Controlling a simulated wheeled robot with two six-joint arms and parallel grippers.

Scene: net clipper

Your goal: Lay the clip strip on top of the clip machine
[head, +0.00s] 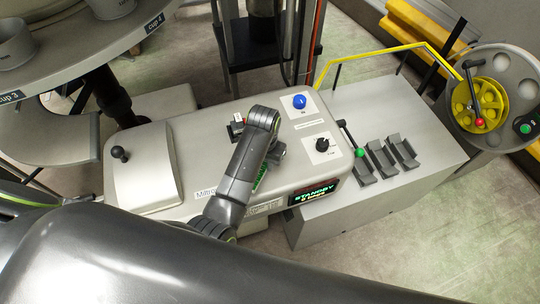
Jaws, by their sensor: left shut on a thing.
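The clip machine (185,135) is a pale grey rounded box across the middle of the head view. It has a blue button (299,101), a black knob (322,144) and a lit display reading STANDBY (315,193). My left gripper (277,151) is over the middle of its top, at the end of my dark grey arm. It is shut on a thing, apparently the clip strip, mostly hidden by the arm. I cannot tell whether the strip touches the machine. A small black and red part (237,125) shows just left of the arm. My right gripper is not in view.
A yellow wheel (478,104) sits on a round grey stand at far right. A round table (70,62) with cups is at upper left.

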